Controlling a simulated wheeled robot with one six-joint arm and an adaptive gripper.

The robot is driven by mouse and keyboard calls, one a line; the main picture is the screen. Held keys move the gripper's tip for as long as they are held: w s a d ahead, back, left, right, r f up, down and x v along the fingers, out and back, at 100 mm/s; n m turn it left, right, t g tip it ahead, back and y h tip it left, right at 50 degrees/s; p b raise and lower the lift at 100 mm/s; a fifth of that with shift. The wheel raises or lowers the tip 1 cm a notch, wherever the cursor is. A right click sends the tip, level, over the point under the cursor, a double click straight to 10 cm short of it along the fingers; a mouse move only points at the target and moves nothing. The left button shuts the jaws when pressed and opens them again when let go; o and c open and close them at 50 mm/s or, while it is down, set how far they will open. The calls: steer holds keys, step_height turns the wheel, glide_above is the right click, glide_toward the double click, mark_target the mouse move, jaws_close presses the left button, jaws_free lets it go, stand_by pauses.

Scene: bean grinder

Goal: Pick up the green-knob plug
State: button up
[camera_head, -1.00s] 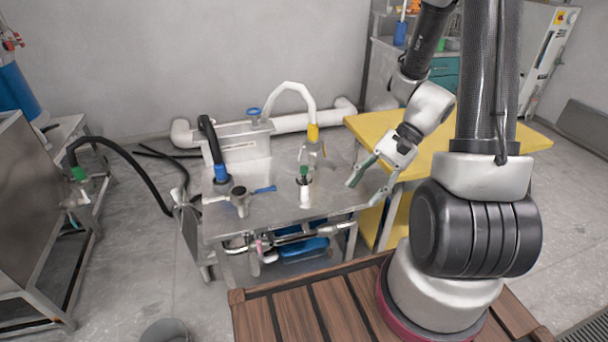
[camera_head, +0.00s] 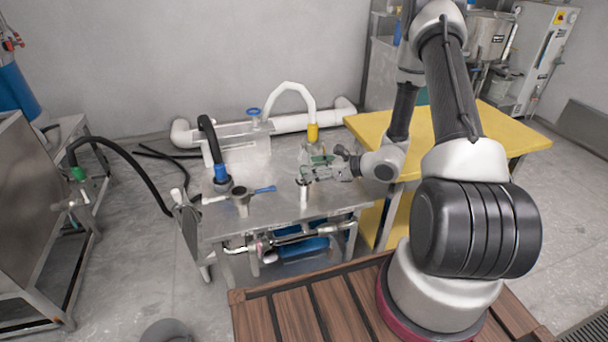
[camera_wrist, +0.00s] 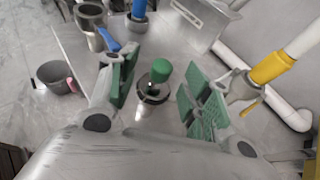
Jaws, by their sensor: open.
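The green-knob plug (camera_wrist: 161,71) shows in the wrist view between the two green-padded fingers of my gripper (camera_wrist: 158,98). Its green knob stands above a dark round base on the steel table. Both fingers are apart from the knob, one on each side. In the head view my gripper (camera_head: 312,171) is at the plug's spot on the table, and its fingers hide the green knob there. A white upright piece (camera_head: 304,190) shows just below the fingers. My gripper is open and holds nothing.
The steel table (camera_head: 275,212) also carries a grey grinder cup (camera_head: 241,198) with a blue handle, a black hose with a blue collar (camera_head: 221,173) and a white pipe with a yellow collar (camera_head: 313,132). A yellow table (camera_head: 480,135) stands at the right.

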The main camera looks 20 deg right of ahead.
steer(key=x, duration=0.4)
steer(key=shift+w+f, duration=0.15)
steer(key=shift+w, duration=0.2)
steer(key=shift+a, duration=0.1)
jaws_close()
